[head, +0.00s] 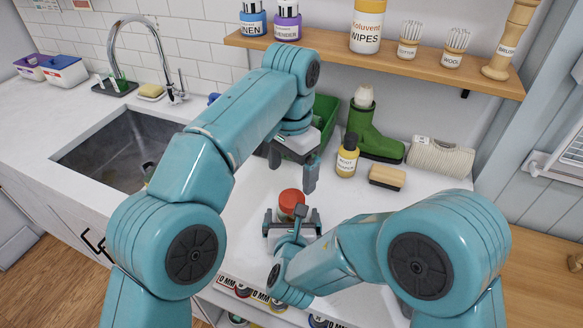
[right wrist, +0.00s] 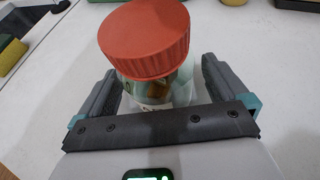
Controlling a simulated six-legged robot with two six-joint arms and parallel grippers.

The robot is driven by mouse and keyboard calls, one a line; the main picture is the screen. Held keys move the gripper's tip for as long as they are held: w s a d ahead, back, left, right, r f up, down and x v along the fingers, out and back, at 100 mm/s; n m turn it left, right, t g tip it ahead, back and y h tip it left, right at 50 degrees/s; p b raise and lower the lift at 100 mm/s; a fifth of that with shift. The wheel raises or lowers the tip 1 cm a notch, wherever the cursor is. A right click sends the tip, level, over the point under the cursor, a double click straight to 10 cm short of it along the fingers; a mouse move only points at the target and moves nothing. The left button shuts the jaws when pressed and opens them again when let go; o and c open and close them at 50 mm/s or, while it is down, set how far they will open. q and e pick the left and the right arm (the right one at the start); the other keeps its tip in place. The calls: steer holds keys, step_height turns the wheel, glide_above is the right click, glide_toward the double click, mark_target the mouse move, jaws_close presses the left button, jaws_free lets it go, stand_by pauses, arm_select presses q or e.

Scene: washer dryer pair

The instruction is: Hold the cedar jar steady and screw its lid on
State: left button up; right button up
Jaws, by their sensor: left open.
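The cedar jar (right wrist: 172,92) is a clear jar with brown contents, standing on the white counter. Its red ribbed lid (head: 291,203) sits on top of it. The lid also shows large in the right wrist view (right wrist: 147,40), where it hides the jar's upper part.
A yellow bottle with a black cap (head: 347,157), a brush (head: 387,178), a green boot (head: 374,139) and a rolled cloth (head: 441,157) stand behind and right. A green bin (head: 323,115) is behind my left gripper. A sink (head: 115,145) lies left. A wooden shelf (head: 390,64) hangs above.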

arm_select(q)
steer(key=shift+r+p, duration=0.55)
arm_select(e)
steer(key=v, duration=1.4)
arm_select(q)
steer(key=shift+f+b, duration=0.6)
steer(key=shift+b, duration=0.05)
arm_select(e)
steer(key=shift+v, duration=1.2)
arm_select(q)
steer(key=shift+f, duration=0.1)
